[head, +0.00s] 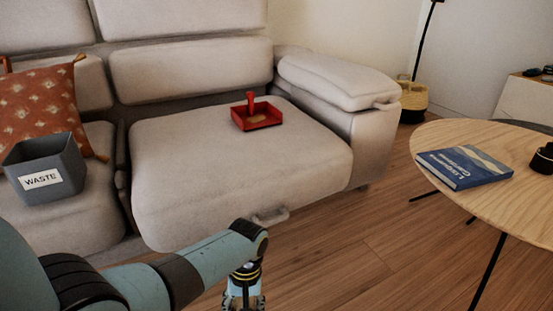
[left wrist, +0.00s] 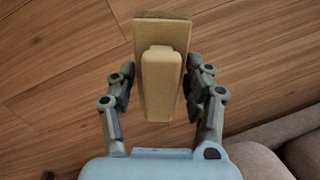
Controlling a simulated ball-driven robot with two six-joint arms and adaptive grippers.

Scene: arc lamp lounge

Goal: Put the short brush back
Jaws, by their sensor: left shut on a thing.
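The short brush (left wrist: 161,85) has a pale tan handle and a flat, darker tan block behind it in the left wrist view. My left gripper (left wrist: 160,88) is shut on it, one finger on each side of the handle. In the head view my left gripper (head: 243,298) hangs over the floor in front of the sofa, cut by the bottom edge; the brush cannot be made out there. My right gripper is in neither view.
A grey bin labelled WASTE (head: 46,168) stands on the left of the sofa (head: 215,160), beside a rust patterned cushion (head: 50,95). A round wooden table (head: 490,150) at right carries a blue book (head: 464,167). The wooden floor (head: 370,260) between is clear.

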